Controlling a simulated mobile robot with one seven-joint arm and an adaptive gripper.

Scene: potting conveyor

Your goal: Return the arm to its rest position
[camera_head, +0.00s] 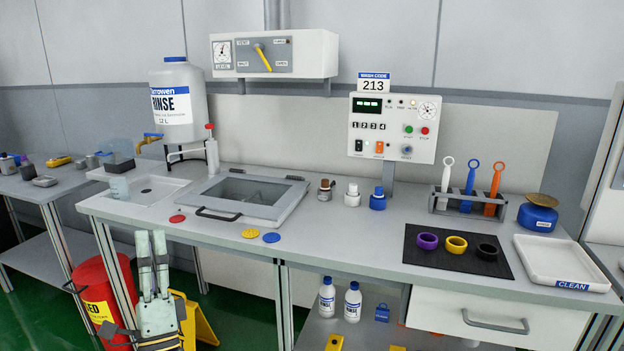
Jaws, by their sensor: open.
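My gripper (151,240) is in the lower left of the head view, in front of the bench's left front corner. Its two pale grey fingers point upward, slightly apart, with nothing held between them. The rest of my arm is mostly out of the frame below. The gripper overlaps the view of a red bin (97,290) to its left and a yellow floor sign (203,325) to its right. I cannot tell its exact distance from them or from the bench (330,240).
The bench holds a lidded sink (250,197), a RINSE jug (178,110), small bottles, a control panel (392,128), a tool rack (468,203), a dark mat (420,265) with rings and a white CLEAN tray (565,263). A side table (35,190) stands left. The bench's front middle is mostly clear.

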